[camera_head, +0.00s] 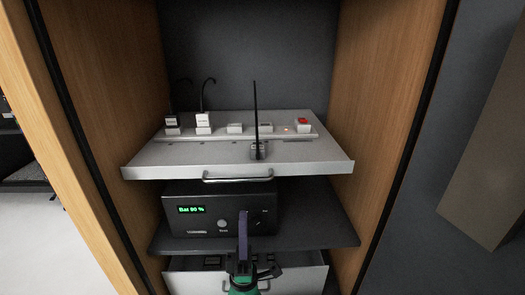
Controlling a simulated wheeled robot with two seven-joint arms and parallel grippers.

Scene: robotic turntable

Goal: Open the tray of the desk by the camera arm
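A light grey tray (180,158) with a bar handle (238,178) on its front spans the wooden cabinet. Its front corners overlap the side walls in the picture. A lower light grey drawer (305,280) sits near the bottom edge, its handle partly hidden by my arm. My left gripper (243,238) comes up from the bottom centre, with a purple upright part above a dark body and a green link. It is in front of the black device and below the tray handle, apart from that handle. Its finger opening cannot be made out. My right gripper is not in view.
A power strip (275,130) with plugs, a red switch (303,122) and a black antenna (255,115) sit on the tray. A black device (180,222) reading "Bat 80 %" stands on the dark shelf (325,240) below. Wooden walls (385,100) bound both sides.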

